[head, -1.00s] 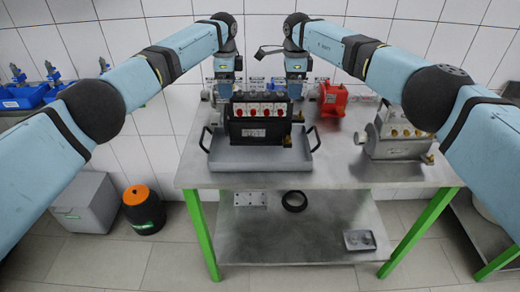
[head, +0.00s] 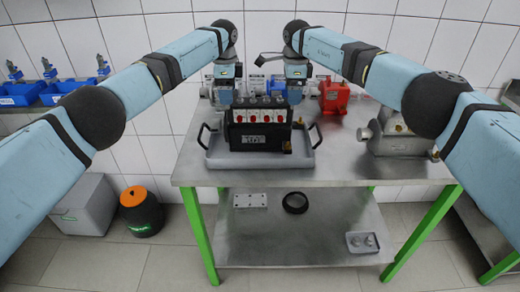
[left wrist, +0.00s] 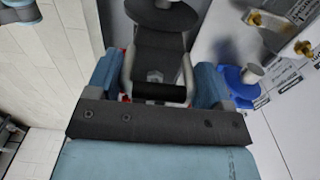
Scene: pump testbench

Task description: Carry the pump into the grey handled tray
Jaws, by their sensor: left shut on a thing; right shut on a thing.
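The pump (head: 260,138) is a black block with a row of white and red parts along its upper front. It stands upright between my two grippers, within the outline of the grey handled tray (head: 222,163). I cannot tell whether its underside touches the tray floor. My left gripper (head: 225,101) is shut on the pump's left upper end. My right gripper (head: 295,99) is shut on its right upper end. The tray lies on the metal table, with a black handle at each side. The left wrist view shows a dark part between the blue fingers, not clearly identifiable.
A red machine (head: 334,97) stands at the back right of the metal table (head: 350,172), and a grey pump-like unit (head: 400,142) at its right. A lower shelf holds a black ring (head: 295,202). Blue bins (head: 20,94) stand far left.

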